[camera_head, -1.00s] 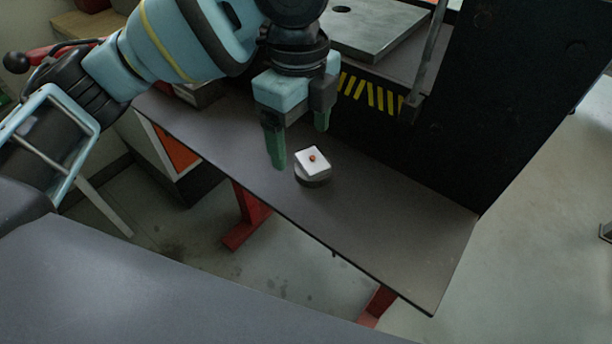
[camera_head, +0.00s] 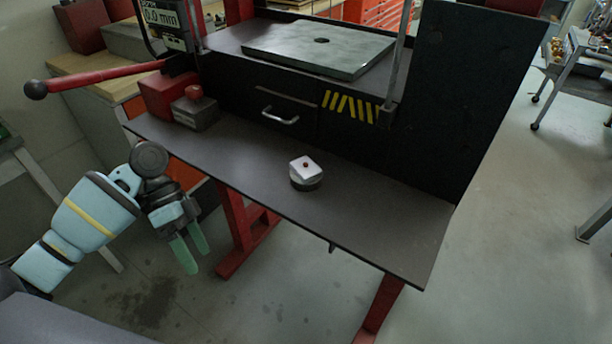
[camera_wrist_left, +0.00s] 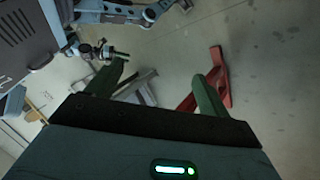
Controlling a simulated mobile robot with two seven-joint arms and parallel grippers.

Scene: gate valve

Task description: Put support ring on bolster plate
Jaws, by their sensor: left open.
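A dark round piece (camera_head: 306,184), which looks like the support ring, lies on the dark lower shelf. A white block (camera_head: 305,166) with a small red-orange spot sits on top of it and hides any opening in it. The bolster plate (camera_head: 345,62) is a flat grey plate with a dark hole, on the press bed behind and above the shelf. My left gripper (camera_head: 197,262) is open and empty, fingers pointing down, in front of the shelf's left part and well left of the round piece. The left wrist view shows its two green fingers (camera_wrist_left: 166,70) apart with nothing between them.
The lower shelf (camera_head: 385,225) is clear around the round piece. A grey-and-red block (camera_head: 195,108) stands at its back left. A red lever (camera_head: 100,78) sticks out left of the press. A thin upright bar (camera_head: 400,55) stands at the plate's right front.

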